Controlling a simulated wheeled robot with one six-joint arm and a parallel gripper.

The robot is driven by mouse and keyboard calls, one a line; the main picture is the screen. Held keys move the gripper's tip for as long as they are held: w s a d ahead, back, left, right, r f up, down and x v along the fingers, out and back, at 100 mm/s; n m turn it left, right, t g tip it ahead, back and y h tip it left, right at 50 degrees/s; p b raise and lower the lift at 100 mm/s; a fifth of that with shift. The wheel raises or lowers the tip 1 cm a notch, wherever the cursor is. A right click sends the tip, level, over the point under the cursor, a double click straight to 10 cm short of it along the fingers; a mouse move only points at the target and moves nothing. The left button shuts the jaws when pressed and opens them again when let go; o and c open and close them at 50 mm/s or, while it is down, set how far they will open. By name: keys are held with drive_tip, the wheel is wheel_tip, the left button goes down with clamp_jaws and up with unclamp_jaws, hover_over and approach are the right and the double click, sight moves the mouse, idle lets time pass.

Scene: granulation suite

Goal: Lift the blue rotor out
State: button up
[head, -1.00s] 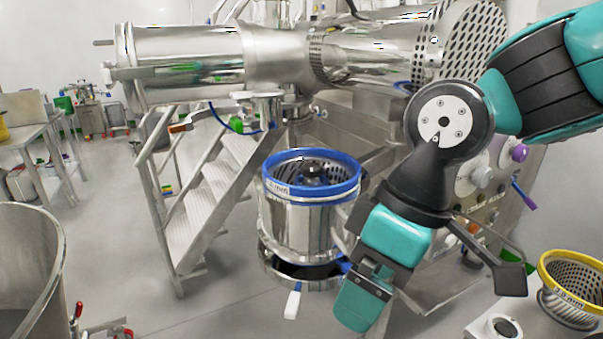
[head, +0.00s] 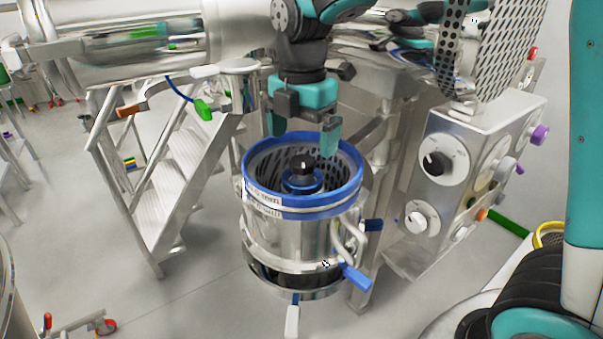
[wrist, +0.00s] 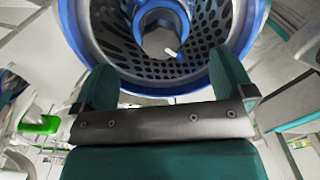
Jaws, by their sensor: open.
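The blue rotor (head: 302,181) sits inside the steel mill housing (head: 288,236). My gripper (head: 303,140) is open and empty. It points down above the blue-rimmed opening, with its fingertips near the far part of the rim. The rotor's lower part is hidden in the housing.
A control box with knobs (head: 436,163) stands to the right. Metal steps (head: 165,200) are at left. A large steel cylinder (head: 130,45) and a perforated plate (head: 490,45) are above and behind. A yellow-rimmed screen (head: 548,236) is at the right edge.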

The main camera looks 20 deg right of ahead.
sight(303, 160)
wheel_tip(303, 160, down, 8)
drive_tip(key=shift+s+r+p, duration=0.1)
drive_tip(key=shift+r+p, duration=0.05)
drive_tip(key=shift+p, duration=0.35)
drive_tip(key=c, duration=1.1)
drive_tip(key=shift+r, duration=0.1)
